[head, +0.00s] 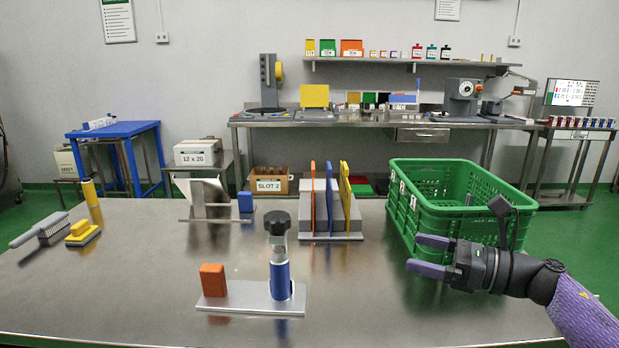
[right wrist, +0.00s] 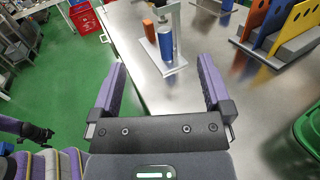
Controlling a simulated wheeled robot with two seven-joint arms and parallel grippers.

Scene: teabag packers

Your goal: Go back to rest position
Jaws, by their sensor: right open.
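My right gripper (head: 432,255) is open and empty, held above the right part of the steel table (head: 150,290), in front of the green crate (head: 455,235). Its fingers point left in the head view. In the right wrist view the two purple fingers (right wrist: 160,92) are spread wide with nothing between them. My left gripper is not in the head view. In the right wrist view a purple and black arm part of mine shows at the left edge.
A metal plate (head: 240,292) holds an orange block (head: 213,281) and a blue cylinder with a black-topped post (head: 280,275). A rack with coloured dividers (head: 331,215) stands behind. Brushes (head: 50,230) lie at left.

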